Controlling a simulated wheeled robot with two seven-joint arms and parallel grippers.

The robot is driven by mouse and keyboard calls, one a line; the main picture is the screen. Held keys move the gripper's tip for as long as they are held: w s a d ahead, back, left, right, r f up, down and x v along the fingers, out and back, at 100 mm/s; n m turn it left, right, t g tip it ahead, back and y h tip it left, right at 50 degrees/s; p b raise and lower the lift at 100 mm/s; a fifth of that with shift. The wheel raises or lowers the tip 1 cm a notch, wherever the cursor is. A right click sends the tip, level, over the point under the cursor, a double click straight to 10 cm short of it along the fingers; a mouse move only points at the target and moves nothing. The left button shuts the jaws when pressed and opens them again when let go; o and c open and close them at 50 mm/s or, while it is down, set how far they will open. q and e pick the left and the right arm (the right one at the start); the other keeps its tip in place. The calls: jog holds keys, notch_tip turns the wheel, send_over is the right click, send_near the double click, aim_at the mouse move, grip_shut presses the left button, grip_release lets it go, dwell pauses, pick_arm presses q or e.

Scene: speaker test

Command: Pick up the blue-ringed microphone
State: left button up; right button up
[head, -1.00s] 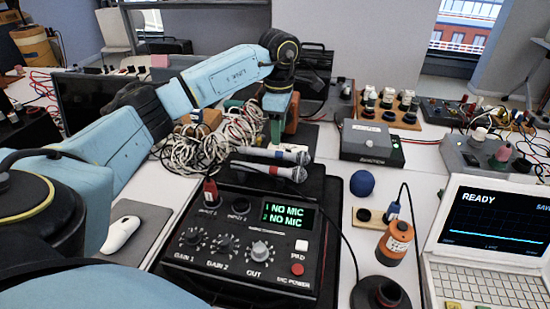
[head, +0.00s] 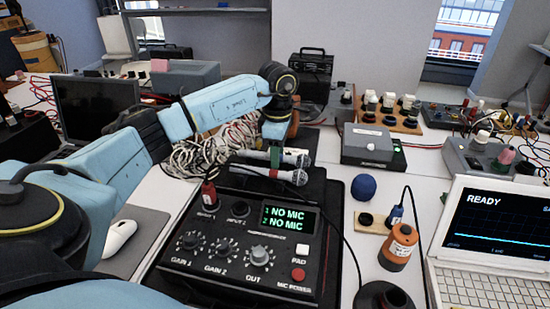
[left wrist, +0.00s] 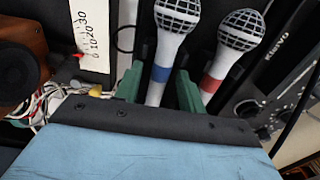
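The blue-ringed microphone (left wrist: 176,18) has a silver mesh head and a pale body with a blue band. In the head view its head (head: 302,160) shows behind the mixer box, its handle partly hidden by my gripper. My left gripper (left wrist: 160,86) points down over it, with its green fingers on either side of the handle. The fingers look open, with the handle between them; contact is hard to tell. The red-ringed microphone (left wrist: 222,62) lies close beside it, just outside the right finger in the wrist view. My right gripper is not in view.
The black mixer box (head: 245,240) reads "NO MIC" twice. Tangled white cables (head: 205,152) lie left of the gripper. A blue ball (head: 363,187), an orange cylinder (head: 398,248) and a laptop (head: 495,225) stand to the right. A ruler strip (left wrist: 90,35) shows in the wrist view.

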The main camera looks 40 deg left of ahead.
pick_arm(q)
grip_shut()
